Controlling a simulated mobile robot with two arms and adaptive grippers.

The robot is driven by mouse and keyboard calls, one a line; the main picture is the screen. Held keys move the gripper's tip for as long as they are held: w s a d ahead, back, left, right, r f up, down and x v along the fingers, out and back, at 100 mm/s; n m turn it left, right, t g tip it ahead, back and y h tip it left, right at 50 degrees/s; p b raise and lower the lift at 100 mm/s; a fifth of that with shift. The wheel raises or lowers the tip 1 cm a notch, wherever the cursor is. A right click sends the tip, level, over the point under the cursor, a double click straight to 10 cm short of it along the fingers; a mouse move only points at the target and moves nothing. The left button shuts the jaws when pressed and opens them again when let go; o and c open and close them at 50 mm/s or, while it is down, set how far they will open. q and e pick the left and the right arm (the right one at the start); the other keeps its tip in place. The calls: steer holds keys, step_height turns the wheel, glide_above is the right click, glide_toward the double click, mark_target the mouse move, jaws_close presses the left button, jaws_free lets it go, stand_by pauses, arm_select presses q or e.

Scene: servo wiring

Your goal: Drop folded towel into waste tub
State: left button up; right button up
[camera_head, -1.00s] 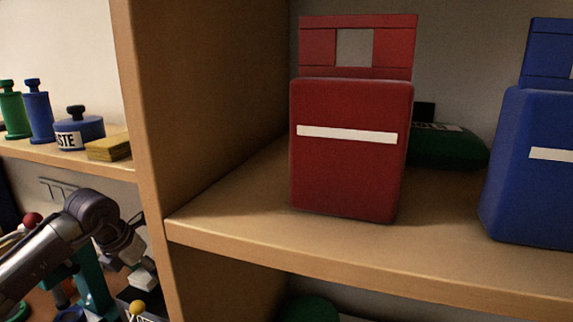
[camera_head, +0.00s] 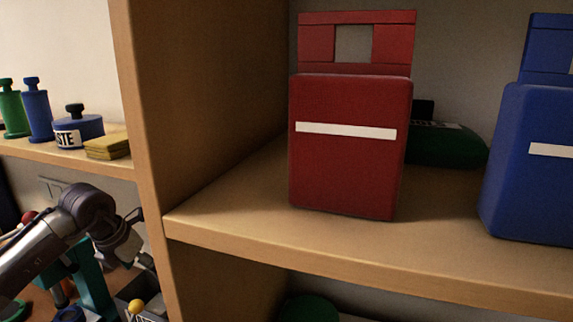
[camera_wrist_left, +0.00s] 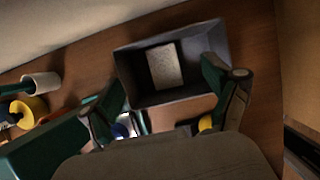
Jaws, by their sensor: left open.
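The waste tub is a dark grey, open box; it shows in the left wrist view (camera_wrist_left: 194,93) and partly in the head view (camera_head: 128,299), below my left gripper. A pale speckled rectangle, seemingly the folded towel (camera_wrist_left: 165,66), lies inside the tub, apart from both fingers. My left gripper (camera_head: 134,238) is over the tub. In the left wrist view its fingers (camera_wrist_left: 163,76) are spread wide with nothing between them. The towel cannot be made out in the head view. My right gripper is not in view.
A wooden shelf post (camera_head: 143,130) stands just right of my left arm. Red (camera_head: 348,165) and blue (camera_head: 530,190) bins stand on the right shelf. Canisters and a yellow folded cloth (camera_head: 107,147) sit on the left shelf.

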arm_select(q)
steer(key=s+a+r, duration=0.1)
steer(key=s+a, duration=0.1)
steer(key=s, duration=0.4)
steer(key=s+a+r, duration=0.2)
steer(key=s, duration=0.4)
steer(key=shift+s+a, duration=0.2)
steer(key=shift+s, duration=0.05)
